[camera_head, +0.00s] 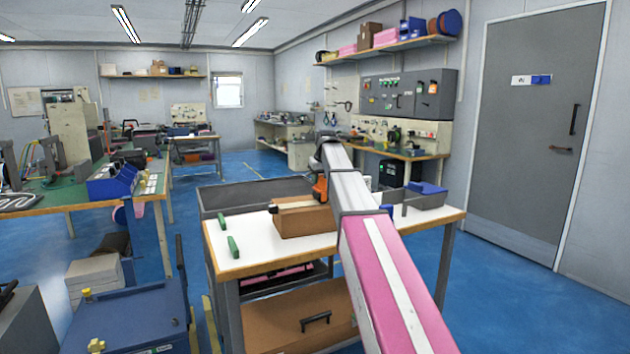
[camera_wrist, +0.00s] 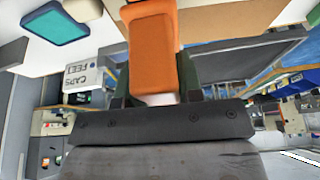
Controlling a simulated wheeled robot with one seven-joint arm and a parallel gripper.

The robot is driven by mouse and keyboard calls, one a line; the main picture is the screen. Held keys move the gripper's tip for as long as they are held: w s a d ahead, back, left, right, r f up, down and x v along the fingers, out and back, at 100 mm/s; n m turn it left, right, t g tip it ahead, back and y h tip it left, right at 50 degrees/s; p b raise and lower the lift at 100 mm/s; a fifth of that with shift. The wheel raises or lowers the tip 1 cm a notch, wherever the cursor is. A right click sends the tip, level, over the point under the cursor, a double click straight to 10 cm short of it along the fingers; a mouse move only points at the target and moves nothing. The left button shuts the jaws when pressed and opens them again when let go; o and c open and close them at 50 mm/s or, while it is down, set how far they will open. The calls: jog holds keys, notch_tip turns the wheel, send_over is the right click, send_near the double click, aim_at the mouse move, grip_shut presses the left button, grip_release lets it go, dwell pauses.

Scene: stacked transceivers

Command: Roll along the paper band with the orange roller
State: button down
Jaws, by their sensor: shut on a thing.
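My gripper (camera_wrist: 154,84) is shut on the orange roller (camera_wrist: 153,42), with a dark finger on either side of its orange body. In the head view the orange roller (camera_head: 320,189) shows as a small orange patch at the end of my arm, above the right part of a brown cardboard box (camera_head: 303,224). A pale strip (camera_head: 297,205), which looks like the paper band, runs across the box top. The roller's working end is out of the wrist view, so I cannot tell whether it touches the band. My arm hides the box's right end.
The box stands on a white-topped workbench (camera_head: 262,259). Two green pieces (camera_head: 233,247) lie at its left. A dark grey tray (camera_head: 255,193) is behind the box, and a grey bin with a blue container (camera_head: 426,187) is at right. The bench's front left is mostly clear.

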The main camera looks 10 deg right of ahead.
dwell(0.3)
jog(key=shift+s+a+f, duration=0.1)
jog(key=shift+s+a, duration=0.1)
jog(key=shift+a, duration=0.55)
jog(key=shift+s+a, duration=0.15)
jog(key=shift+a, duration=0.6)
notch_tip(320, 180, up, 6)
